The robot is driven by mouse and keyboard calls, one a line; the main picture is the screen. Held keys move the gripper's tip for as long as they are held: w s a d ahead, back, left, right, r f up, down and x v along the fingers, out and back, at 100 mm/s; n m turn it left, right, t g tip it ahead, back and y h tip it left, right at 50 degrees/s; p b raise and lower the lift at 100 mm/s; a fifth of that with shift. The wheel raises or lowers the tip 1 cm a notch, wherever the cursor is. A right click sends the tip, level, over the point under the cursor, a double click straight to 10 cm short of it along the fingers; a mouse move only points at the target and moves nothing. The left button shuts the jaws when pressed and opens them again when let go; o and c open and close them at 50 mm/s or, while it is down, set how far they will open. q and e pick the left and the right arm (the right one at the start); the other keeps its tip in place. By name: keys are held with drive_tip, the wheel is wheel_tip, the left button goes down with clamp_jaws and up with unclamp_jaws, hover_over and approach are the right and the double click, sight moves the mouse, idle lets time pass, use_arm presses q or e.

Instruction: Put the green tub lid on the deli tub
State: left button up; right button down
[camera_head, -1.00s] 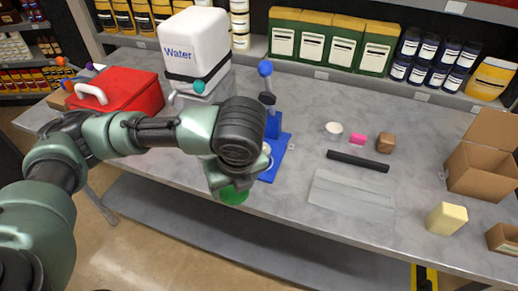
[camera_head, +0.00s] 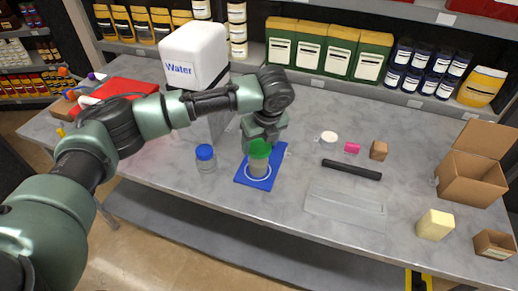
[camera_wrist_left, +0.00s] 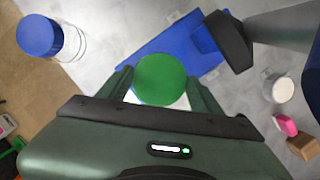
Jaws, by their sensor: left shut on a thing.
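My left gripper (camera_head: 262,142) is shut on the round green tub lid (camera_head: 260,150). In the left wrist view the green lid (camera_wrist_left: 160,79) sits between the two fingers. The deli tub (camera_head: 258,168), pale and partly see-through, stands upright on the blue base of a press stand. The lid is right over the tub's mouth; I cannot tell whether it touches the rim. In the left wrist view the lid hides most of the tub. My right gripper is not in view.
A jar with a blue lid (camera_head: 205,158) stands just left of the blue base (camera_head: 268,180). The white water container (camera_head: 193,55) is behind my left arm. A black bar (camera_head: 351,169), a pink block (camera_head: 352,148) and a clear flat sheet (camera_head: 345,206) lie to the right.

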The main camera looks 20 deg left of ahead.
sight(260, 149)
use_arm(q)
wheel_tip(260, 149, down, 3)
drive_tip(key=shift+s+r+p, duration=0.15)
drive_tip(key=shift+r+p, duration=0.05)
drive_tip(key=shift+p, duration=0.25)
drive_tip(key=shift+f, duration=0.4)
drive_tip(key=shift+f, duration=0.1)
drive_tip(key=o, duration=1.3)
drive_tip(key=b+v, duration=0.2)
drive_tip(key=v, duration=1)
